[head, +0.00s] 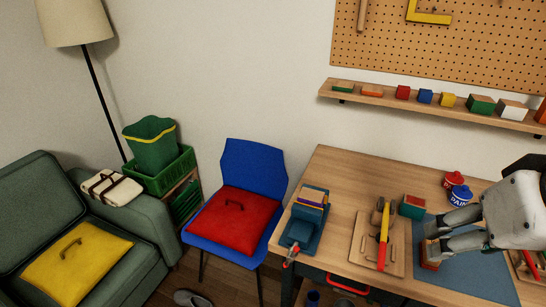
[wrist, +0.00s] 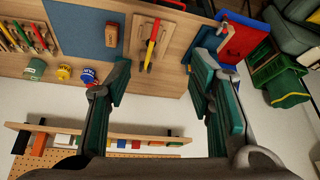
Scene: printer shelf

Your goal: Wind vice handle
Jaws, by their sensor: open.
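The vice (head: 303,222) is a teal-blue block with wooden pieces in its top, at the left end of the workbench. Its handle (head: 291,256), with a red end, sticks out at the front edge. In the wrist view the vice is partly hidden behind the right finger. My gripper (head: 428,241) is over the blue mat at the right of the bench, well apart from the vice. In the wrist view its two fingers (wrist: 162,60) are spread with nothing between them.
A board with a red-and-yellow tool (head: 384,238) lies between vice and gripper. A green-and-red block (head: 412,206), paint tins (head: 460,195) and a wooden block (wrist: 111,35) are nearby. A blue chair (head: 255,165) stands left of the bench. A shelf (head: 385,97) hangs behind.

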